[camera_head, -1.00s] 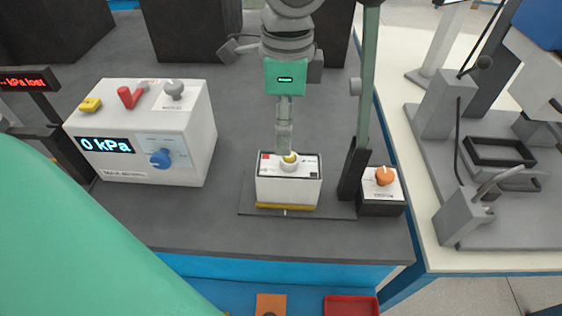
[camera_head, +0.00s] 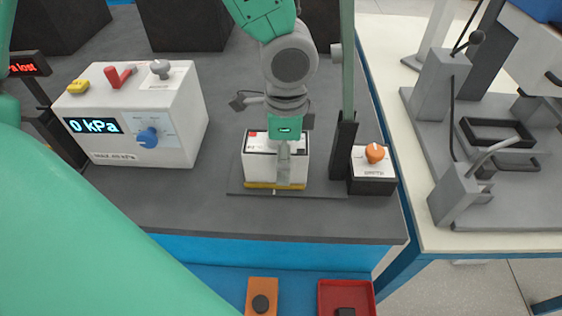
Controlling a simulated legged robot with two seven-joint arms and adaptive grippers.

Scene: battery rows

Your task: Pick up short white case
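The short white case (camera_head: 258,163) is a low white box with a yellow strip along its base and red and black marks on its top. It stands upright on a thin dark plate (camera_head: 236,187) on the bench. My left gripper (camera_head: 284,172) points down over it, its fingers overlapping the middle of the front face and top. The fingers are seen edge-on, so their opening and any contact with the case cannot be told. The knob on top is hidden behind the gripper. My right gripper is not in view.
A black post (camera_head: 343,155) and a small box with an orange knob (camera_head: 373,171) stand close at the case's right. A white pressure unit (camera_head: 139,114) is at the left.

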